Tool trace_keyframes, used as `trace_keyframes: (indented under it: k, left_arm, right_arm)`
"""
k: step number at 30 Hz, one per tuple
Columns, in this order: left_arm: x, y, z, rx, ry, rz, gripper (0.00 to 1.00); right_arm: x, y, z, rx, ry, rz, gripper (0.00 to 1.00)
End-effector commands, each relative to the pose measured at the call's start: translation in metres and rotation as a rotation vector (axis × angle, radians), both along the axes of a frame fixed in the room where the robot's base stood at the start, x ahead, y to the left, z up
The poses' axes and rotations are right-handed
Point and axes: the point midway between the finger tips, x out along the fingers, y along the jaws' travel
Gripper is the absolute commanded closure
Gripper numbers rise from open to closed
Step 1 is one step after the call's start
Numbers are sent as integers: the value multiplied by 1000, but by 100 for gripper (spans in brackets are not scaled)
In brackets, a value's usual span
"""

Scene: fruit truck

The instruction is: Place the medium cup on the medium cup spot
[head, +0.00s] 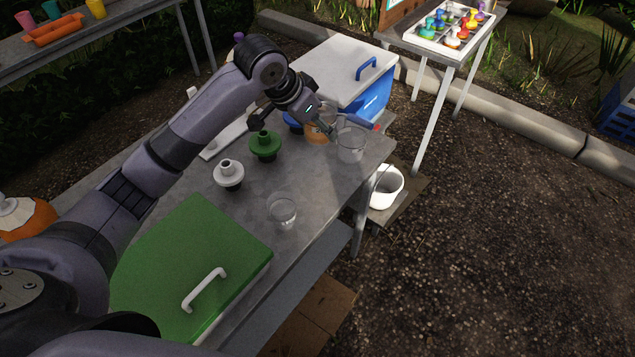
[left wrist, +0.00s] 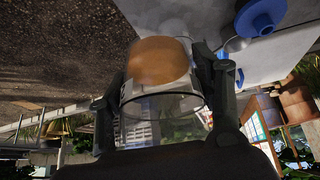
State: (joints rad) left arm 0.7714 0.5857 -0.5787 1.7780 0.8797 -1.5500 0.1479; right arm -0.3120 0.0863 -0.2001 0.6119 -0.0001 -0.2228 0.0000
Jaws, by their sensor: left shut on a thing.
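My left gripper (head: 325,120) is at the far end of the grey table, shut on a clear cup. In the left wrist view the clear cup (left wrist: 160,120) sits between the two fingers (left wrist: 165,100). A round orange thing (left wrist: 160,62) shows at the cup's far end; its orange colour also shows below the gripper in the head view (head: 317,136). I cannot tell if the cup touches it or whether it is a spot. Another clear cup (head: 351,146) stands just right of the gripper, and a third clear cup (head: 282,212) stands nearer, by the table's right edge.
White (head: 229,177) and green (head: 265,147) flanged pieces stand left of the cups. A blue piece (left wrist: 260,17) is near the gripper. A green-lidded box (head: 190,260) fills the near table (head: 255,188). A blue cooler with white lid (head: 335,70) stands behind. A white bucket (head: 386,190) is below right.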

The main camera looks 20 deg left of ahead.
Motion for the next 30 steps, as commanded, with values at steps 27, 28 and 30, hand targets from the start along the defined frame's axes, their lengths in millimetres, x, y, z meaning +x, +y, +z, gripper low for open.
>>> trace_keyframes:
  k: [27,28,30]
  left_arm:
    - [-2,0,-169,3,5,2,70]
    - [-2,0,-172,2,4,2,70]
    - [-2,1,-179,3,3,3,70]
  right_arm:
    - [12,10,16,12,-18,-4,9]
    - [12,10,16,12,-18,-4,9]
    - [12,8,16,10,-18,-3,9]
